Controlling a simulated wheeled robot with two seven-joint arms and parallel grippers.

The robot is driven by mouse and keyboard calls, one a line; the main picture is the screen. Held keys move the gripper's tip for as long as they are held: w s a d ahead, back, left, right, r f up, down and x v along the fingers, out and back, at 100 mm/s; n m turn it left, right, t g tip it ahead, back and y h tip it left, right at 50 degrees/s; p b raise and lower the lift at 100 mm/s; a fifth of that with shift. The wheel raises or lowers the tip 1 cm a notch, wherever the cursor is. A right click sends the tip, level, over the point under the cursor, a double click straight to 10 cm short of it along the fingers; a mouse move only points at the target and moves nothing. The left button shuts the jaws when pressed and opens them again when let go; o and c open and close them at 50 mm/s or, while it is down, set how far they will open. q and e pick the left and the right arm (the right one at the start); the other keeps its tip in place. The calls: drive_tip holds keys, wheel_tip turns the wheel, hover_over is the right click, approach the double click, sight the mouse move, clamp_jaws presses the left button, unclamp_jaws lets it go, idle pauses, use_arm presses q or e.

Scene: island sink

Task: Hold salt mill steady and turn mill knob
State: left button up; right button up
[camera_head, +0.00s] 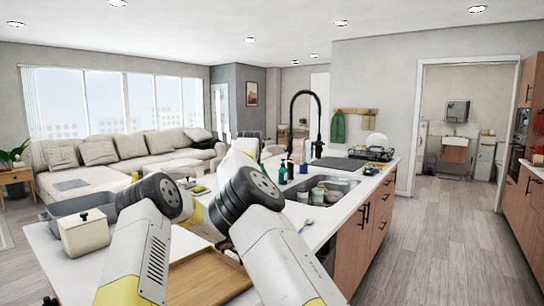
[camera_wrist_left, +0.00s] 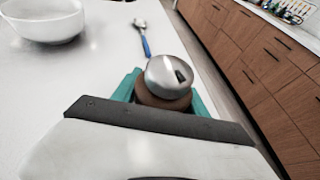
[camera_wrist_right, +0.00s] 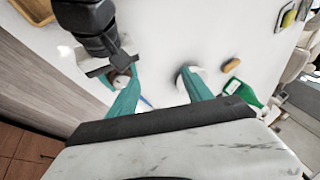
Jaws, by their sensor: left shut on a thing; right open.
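The salt mill (camera_wrist_left: 168,78) shows in the left wrist view with a round shiny metal top and a brown body. My left gripper (camera_wrist_left: 166,92) is shut on its body, with a teal finger on each side. In the right wrist view the mill (camera_wrist_right: 120,82) is small and partly hidden by my left gripper. My right gripper (camera_wrist_right: 160,76) is open, with nothing visible held between its teal fingers. The mill lies at its left finger; I cannot tell whether they touch. In the head view my arms hide both grippers and the mill.
A white bowl (camera_wrist_left: 45,18) and a blue-handled spoon (camera_wrist_left: 143,40) rest on the white counter. A wooden tray (camera_head: 205,283) and a lidded white box (camera_head: 84,232) are near its front. The sink (camera_head: 325,190) with a black tap is at the far right. A green bottle (camera_wrist_right: 246,92) also shows.

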drive_tip(key=w+a+r+m+t+y, duration=0.2)
drive_tip(key=w+r+m+t+y, duration=0.1)
drive_tip(key=w+m, duration=0.3)
drive_tip(key=w+a+r+m+t+y, duration=0.3)
drive_tip(key=w+m, duration=0.3)
drive_tip(key=w, duration=0.1)
drive_tip(key=w+d+r+m+t+h, duration=0.1)
drive_tip(key=w+d+r+m+t, duration=0.2)
drive_tip(key=d+m, duration=0.3)
drive_tip(key=w+d+r+m+t+h, duration=0.1)
drive_tip(key=w+d+m, duration=0.4)
drive_tip(key=m, duration=0.7)
drive_tip(key=shift+d+r+m+t, duration=0.4)
drive_tip(key=shift+d+r+t, duration=0.3)
drive_tip(key=shift+r+t, duration=0.3)
drive_tip(key=shift+r, duration=0.1)
drive_tip(key=shift+c, duration=0.5)
